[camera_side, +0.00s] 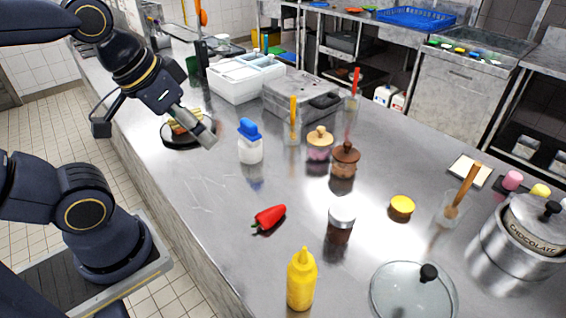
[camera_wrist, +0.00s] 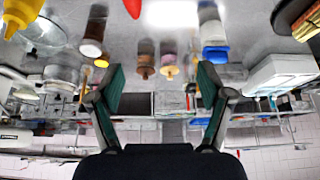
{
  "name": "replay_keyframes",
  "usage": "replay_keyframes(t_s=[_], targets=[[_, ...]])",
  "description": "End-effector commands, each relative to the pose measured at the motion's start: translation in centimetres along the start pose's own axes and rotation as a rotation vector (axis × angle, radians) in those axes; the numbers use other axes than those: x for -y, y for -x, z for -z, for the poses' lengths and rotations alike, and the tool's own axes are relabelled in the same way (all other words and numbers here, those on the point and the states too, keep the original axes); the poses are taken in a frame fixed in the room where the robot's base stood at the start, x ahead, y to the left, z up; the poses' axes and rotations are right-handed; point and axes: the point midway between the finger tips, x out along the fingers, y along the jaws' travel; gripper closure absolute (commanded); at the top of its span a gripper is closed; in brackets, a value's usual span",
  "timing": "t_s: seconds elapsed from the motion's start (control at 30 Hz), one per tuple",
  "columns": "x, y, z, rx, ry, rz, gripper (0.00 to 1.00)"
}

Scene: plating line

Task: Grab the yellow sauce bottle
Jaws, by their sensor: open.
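The yellow sauce bottle (camera_side: 301,281) stands upright at the front of the steel counter, near the bottom of the side view. In the wrist view it shows inverted at the upper left edge (camera_wrist: 14,28), partly cut off. My gripper (camera_side: 206,133) is at the counter's far left side, beside a dark plate, well away from the bottle. In the wrist view its two fingers (camera_wrist: 161,72) are spread apart with nothing between them.
A red pepper (camera_side: 269,217), a brown jar with a white lid (camera_side: 341,214) and a glass lid (camera_side: 410,293) lie near the bottle. A blue-capped white bottle (camera_side: 250,147) stands near my gripper. The dark plate (camera_side: 171,142) holds food. Counter left of the pepper is clear.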

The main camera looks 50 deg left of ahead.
Motion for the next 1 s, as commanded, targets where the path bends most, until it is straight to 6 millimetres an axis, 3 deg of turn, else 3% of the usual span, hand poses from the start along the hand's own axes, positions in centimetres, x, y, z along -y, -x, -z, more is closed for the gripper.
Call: replay_keyframes(t_s=[0.1,0.3,0.53,0.67,0.8,1.0], targets=[[-1.4,0.7,-1.0,0.071,0.064,-0.063,0.21],[-5.5,0.0,-1.9,0.429,0.260,-0.233,0.21],[-9.1,-2.4,-0.4,0.892,0.531,-0.419,0.21],[-10.1,-4.9,1.1,1.144,0.701,-0.529,0.21],[-10.2,-8.8,2.4,1.382,0.891,-0.644,0.21],[-9.2,-15.0,1.7,1.620,1.130,-0.751,0.21]])
